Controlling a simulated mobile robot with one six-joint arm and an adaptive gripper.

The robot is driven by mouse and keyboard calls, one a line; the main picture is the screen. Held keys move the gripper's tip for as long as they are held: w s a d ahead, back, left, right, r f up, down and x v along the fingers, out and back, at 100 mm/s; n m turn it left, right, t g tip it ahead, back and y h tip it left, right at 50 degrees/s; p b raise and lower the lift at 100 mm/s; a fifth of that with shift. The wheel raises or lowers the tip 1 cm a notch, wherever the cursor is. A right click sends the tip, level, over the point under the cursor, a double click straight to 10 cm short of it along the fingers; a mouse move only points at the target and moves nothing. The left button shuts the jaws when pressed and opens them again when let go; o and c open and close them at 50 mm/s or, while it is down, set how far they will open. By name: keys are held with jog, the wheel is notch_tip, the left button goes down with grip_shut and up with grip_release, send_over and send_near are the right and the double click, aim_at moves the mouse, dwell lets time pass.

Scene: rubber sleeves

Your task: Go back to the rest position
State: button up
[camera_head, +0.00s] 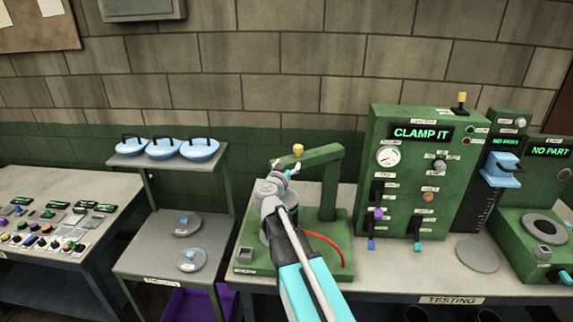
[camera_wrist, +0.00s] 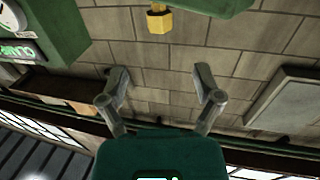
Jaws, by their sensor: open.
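My gripper (camera_head: 284,172) is raised in front of a green clamp stand (camera_head: 328,192), near the stand's top arm. My arm hides part of the stand's base and whatever sits there. In the wrist view my gripper (camera_wrist: 160,84) has its two fingers spread wide with nothing between them. Beyond the fingers I see the brick wall (camera_wrist: 155,65) and a yellow knob (camera_wrist: 158,20). The yellow knob also shows on top of the stand (camera_head: 298,150).
The testing bench (camera_head: 380,275) carries a green panel reading "CLAMP IT" (camera_head: 418,180) and machines reading "NO PART" (camera_head: 540,205). A rack (camera_head: 125,160) with several blue-white lidded dishes stands left of the stand. A red hose (camera_head: 330,243) curves on the stand's base.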

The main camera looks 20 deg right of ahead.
jog(key=a+f+n+t+y+b, duration=0.4)
jog(key=a+n+y, duration=0.3)
jog(key=a+y, duration=0.35)
jog(key=s+a+f+n+g+y+b, duration=0.3)
jog(key=s+a+f+n+g+y, duration=0.15)
jog(key=a+f, duration=0.4)
jog(key=s+f+g+b, duration=0.2)
jog(key=s+f+g, duration=0.5)
jog(key=s+f, duration=0.3)
jog(key=s+d+f+m+g+h+b, duration=0.2)
jog(key=s+d+f+m+g+h, duration=0.2)
jog(key=s, duration=0.7)
notch_tip(320, 180, down, 4)
jog(key=d+g, duration=0.2)
jog(key=shift+g+b, duration=0.35)
jog(key=shift+b, duration=0.05)
